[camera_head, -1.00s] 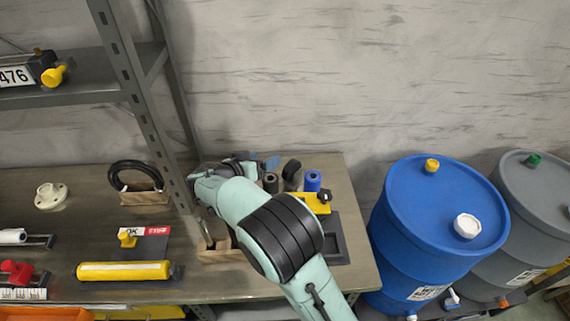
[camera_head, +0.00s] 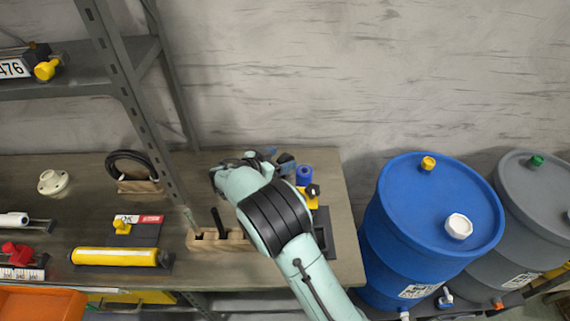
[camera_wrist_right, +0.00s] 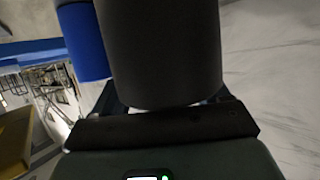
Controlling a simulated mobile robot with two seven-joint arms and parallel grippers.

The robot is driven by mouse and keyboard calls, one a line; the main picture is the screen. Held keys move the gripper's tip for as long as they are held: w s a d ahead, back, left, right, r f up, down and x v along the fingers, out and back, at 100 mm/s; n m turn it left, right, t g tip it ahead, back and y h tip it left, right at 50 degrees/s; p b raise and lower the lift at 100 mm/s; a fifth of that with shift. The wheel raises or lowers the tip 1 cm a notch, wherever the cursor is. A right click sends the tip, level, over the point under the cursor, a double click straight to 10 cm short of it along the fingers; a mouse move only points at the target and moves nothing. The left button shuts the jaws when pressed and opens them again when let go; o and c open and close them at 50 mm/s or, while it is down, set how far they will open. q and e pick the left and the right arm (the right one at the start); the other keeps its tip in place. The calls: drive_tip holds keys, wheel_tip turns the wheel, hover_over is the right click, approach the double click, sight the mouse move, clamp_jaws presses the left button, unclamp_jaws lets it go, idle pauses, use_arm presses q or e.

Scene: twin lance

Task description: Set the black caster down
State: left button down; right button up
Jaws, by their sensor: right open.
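A large dark cylinder (camera_wrist_right: 160,50), possibly the black caster, fills the middle of the right wrist view, upright in front of my gripper. My right gripper (camera_head: 272,157) is at the back right of the bench in the head view, partly hidden by my own forearm. It is open, with the dark cylinder between or just beyond its fingers; contact cannot be told. In the head view a small dark shape (camera_head: 286,163) shows at the fingertips. My left gripper is not in view.
A blue cylinder (camera_head: 304,173) stands close right of the gripper and also shows in the wrist view (camera_wrist_right: 83,42). A yellow-and-black item (camera_head: 312,193) and a wooden block (camera_head: 235,243) are nearby. A shelf post (camera_head: 135,110) stands left; a blue drum (camera_head: 430,205) stands right.

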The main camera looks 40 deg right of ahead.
drive_tip(key=shift+w+d+f, duration=0.1)
drive_tip(key=shift+d+f, duration=0.1)
drive_tip(key=shift+d, duration=0.3)
clamp_jaws()
drive_tip(key=shift+r, duration=0.1)
wheel_tip(320, 180, up, 20)
idle(0.3)
drive_tip(key=shift+a, duration=0.1)
